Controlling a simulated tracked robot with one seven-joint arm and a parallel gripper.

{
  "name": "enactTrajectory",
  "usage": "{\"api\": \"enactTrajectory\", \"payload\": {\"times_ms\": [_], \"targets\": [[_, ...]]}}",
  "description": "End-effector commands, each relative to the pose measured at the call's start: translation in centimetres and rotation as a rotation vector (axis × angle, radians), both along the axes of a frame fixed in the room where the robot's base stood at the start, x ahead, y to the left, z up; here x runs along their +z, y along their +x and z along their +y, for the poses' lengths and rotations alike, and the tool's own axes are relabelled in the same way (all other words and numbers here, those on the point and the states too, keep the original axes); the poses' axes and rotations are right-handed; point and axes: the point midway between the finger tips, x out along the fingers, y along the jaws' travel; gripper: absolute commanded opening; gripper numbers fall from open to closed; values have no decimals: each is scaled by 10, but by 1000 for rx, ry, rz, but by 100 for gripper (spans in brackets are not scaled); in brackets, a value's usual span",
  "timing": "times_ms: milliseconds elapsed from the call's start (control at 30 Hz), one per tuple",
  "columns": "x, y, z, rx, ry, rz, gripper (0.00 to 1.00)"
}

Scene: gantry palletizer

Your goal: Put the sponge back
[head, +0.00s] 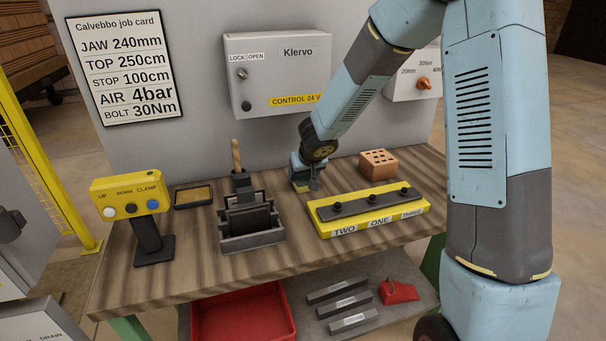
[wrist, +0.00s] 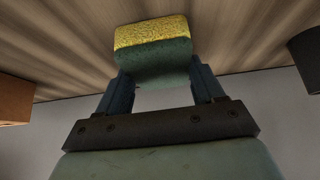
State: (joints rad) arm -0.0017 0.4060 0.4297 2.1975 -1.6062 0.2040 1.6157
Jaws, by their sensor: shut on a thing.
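The sponge (wrist: 152,50), yellow on one face and green on the other, sits between the two fingers of my gripper (wrist: 155,82) in the wrist view. The gripper is shut on it. In the head view my gripper (head: 305,186) points down over the rear middle of the wooden bench, between the slotted dark holder and the perforated brick. The sponge is hard to make out there. I cannot tell whether it touches the bench. A shallow dark tray (head: 193,196) with a tan inside lies at the back left of the bench.
The slotted holder (head: 252,240) with a wooden-handled tool (head: 237,156) stands left of my gripper. A yellow block (head: 325,230) with a dark bar is in front right, and an orange brick (head: 378,164) right. A button pedestal (head: 150,235) stands at left.

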Motion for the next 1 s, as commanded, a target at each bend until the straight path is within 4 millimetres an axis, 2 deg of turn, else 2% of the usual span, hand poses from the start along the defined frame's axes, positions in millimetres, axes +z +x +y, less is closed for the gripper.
{"api": "enactTrajectory", "payload": {"times_ms": [67, 100, 367, 667, 1000], "targets": [[-1, -1, 0, 0, -1, 2, 43], [-1, -1, 0, 0, -1, 3, 68], [-1, -1, 0, -1, 0, 2, 93], [1, -1, -1, -2, 0, 1, 93], [23, -15, -5, -2, 0, 0, 93]]}}
